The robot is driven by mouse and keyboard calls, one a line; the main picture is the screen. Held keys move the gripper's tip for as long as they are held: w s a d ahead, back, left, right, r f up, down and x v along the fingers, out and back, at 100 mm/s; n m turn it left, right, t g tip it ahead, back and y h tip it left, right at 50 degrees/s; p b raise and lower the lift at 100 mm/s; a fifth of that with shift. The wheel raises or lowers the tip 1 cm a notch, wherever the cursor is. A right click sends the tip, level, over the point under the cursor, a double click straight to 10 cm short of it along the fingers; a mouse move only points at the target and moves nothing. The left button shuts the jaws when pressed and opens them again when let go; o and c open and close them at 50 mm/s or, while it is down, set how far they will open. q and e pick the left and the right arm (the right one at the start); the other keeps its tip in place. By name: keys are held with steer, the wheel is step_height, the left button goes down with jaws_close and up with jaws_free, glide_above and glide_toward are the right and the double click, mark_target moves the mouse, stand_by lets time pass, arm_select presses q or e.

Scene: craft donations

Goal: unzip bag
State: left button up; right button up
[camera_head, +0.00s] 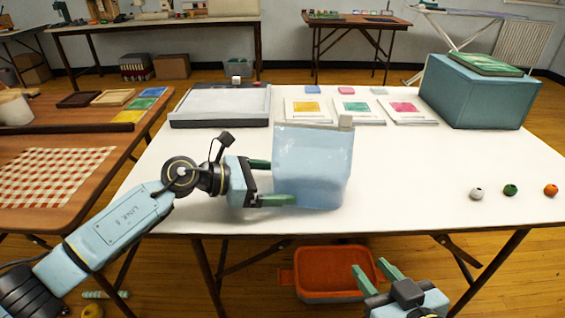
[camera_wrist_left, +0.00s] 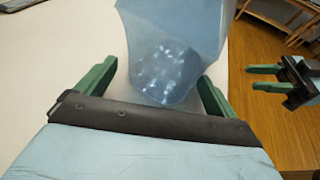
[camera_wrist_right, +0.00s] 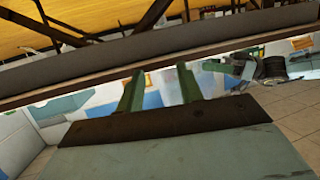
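A pale blue, translucent bag (camera_head: 313,165) stands upright near the table's front edge. A small whitish block (camera_head: 345,121) shows at its top right corner; I cannot tell whether it is the zip's slider. My left gripper (camera_head: 283,182) is open at the bag's left side, one finger in front and the other partly hidden behind it. In the left wrist view the bag (camera_wrist_left: 168,60) reaches between the spread fingers, with small gaps visible beside it. My right gripper (camera_head: 376,272) is open and empty, in front of the table edge; its parted fingers also show in the right wrist view (camera_wrist_right: 160,88).
The white table (camera_head: 420,180) is clear right of the bag. Several beads (camera_head: 510,190) lie at the right. Cards (camera_head: 356,108), a grey tray (camera_head: 222,104) and a teal box (camera_head: 478,92) stand behind. An orange-rimmed bin (camera_head: 330,293) sits below.

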arm_select(q)
steer(key=c, duration=0.4)
arm_select(e)
steer(key=shift+c, duration=0.6)
steer(key=w+d+r+n+t+y, duration=0.3)
steer(key=w+r+n+y, duration=0.1)
steer(key=w+r+n, duration=0.65)
steer(key=w+d+r+n+t+y, duration=0.2)
steer(key=w+r+n+y, duration=0.4)
steer(key=w+n, duration=0.65)
steer(key=w+a+r+n+g+y, duration=0.1)
steer(key=a+r+n+g, duration=0.3)
steer(key=n+g, duration=0.6)
steer(key=a+r+n+g+y, duration=0.15)
steer(key=r+n+g, duration=0.45)
steer(key=n, duration=0.9)
steer(key=s+d+n+g+h, duration=0.3)
steer(key=d+h, duration=0.1)
steer(key=h, duration=0.4)
steer(key=x, duration=0.6)
steer(key=shift+w+a+f, duration=0.25)
steer(key=shift+w, duration=0.05)
